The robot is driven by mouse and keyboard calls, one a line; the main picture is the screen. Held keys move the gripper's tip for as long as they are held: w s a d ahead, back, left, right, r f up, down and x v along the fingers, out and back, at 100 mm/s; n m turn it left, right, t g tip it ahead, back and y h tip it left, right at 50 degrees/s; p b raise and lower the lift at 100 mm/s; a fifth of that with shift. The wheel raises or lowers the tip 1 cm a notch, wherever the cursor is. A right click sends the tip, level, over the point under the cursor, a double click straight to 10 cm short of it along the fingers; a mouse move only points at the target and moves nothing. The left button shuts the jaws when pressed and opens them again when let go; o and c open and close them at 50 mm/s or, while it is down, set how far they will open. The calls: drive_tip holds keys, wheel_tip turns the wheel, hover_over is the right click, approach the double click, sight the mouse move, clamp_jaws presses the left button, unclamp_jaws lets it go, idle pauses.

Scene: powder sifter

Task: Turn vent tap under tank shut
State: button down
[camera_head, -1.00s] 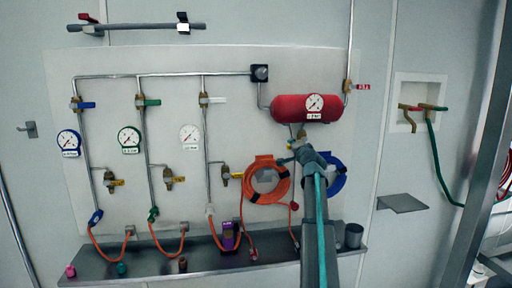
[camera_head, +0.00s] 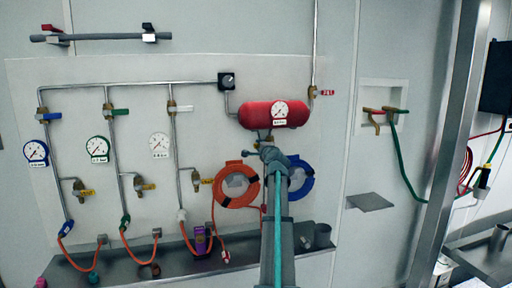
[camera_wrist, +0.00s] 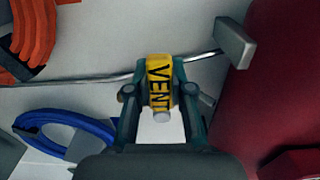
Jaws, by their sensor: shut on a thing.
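The red tank (camera_head: 258,116) with a white gauge is mounted on the wall panel in the head view. It also shows as a large dark red surface at the right of the wrist view (camera_wrist: 280,80). My gripper (camera_head: 266,148) is just below the tank. In the wrist view its two fingers (camera_wrist: 160,92) are on either side of the vent tap, which carries a yellow VENT label (camera_wrist: 160,80), and are shut on it. A thin metal rod passes behind the label to a grey block (camera_wrist: 235,43). My fingers partly hide the tap body, so its turn position is unclear.
An orange hose coil (camera_head: 235,202) hangs left of my arm and a blue coil (camera_head: 303,180) right of it, both close by. A metal shelf (camera_head: 190,268) runs below with a dark cup (camera_head: 322,236). Gauges and valves fill the panel's left side.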

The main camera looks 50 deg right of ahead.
drive_tip(key=c, duration=1)
unclamp_jaws()
drive_tip(key=v, duration=1.2)
